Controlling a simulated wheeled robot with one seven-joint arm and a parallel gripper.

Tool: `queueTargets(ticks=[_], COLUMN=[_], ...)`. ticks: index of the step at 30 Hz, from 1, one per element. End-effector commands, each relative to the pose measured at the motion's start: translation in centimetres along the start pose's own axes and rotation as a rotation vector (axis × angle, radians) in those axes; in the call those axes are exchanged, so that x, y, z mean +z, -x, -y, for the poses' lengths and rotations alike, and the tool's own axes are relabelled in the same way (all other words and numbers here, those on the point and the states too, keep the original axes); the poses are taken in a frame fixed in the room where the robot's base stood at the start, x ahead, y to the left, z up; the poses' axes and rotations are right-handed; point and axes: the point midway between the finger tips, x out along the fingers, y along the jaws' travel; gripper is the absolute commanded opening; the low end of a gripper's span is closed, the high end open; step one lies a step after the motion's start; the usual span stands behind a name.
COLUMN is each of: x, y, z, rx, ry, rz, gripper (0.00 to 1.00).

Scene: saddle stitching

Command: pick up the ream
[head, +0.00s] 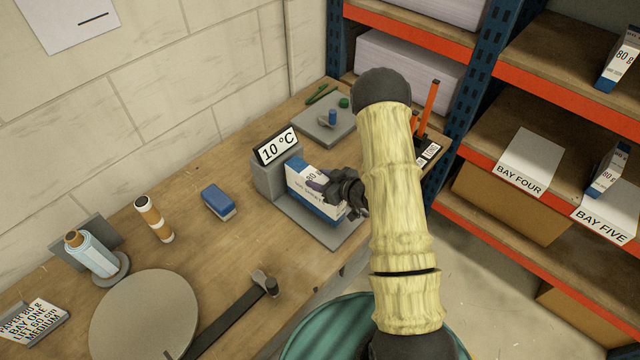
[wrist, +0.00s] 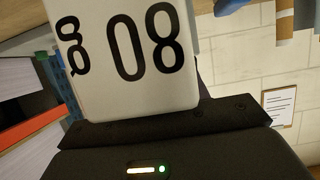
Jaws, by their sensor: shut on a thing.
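The ream (head: 306,188) is a white and blue packet marked "80 g". It stands on the flat grey plate (head: 325,233) of a device whose display reads 10 °C. My gripper (head: 340,190) is at the ream's right end, with its dark fingers shut on it. In the wrist view the ream's white end with "80 g" (wrist: 130,55) fills the space just past the gripper's dark body. The fingertips are mostly hidden there. I cannot tell whether the ream's underside touches the plate.
The display box (head: 275,160) stands close behind the ream. Shelves (head: 535,110) with more packets stand at the right.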

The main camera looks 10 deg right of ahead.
Motion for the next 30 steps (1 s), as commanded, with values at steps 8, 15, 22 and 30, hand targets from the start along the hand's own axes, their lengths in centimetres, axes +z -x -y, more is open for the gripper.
queueTargets(ticks=[8,15,22,30], x=[-3.7,-6.3,-7.6,-7.7], y=[1.4,2.5,3.0,3.1], z=[-0.1,-0.1,-0.1,-0.1], rx=[0.003,0.002,0.002,0.001], ry=[0.005,0.004,0.002,0.001], rz=[-0.011,-0.009,-0.008,-0.007], gripper=[0.00,0.00,0.00,0.00])
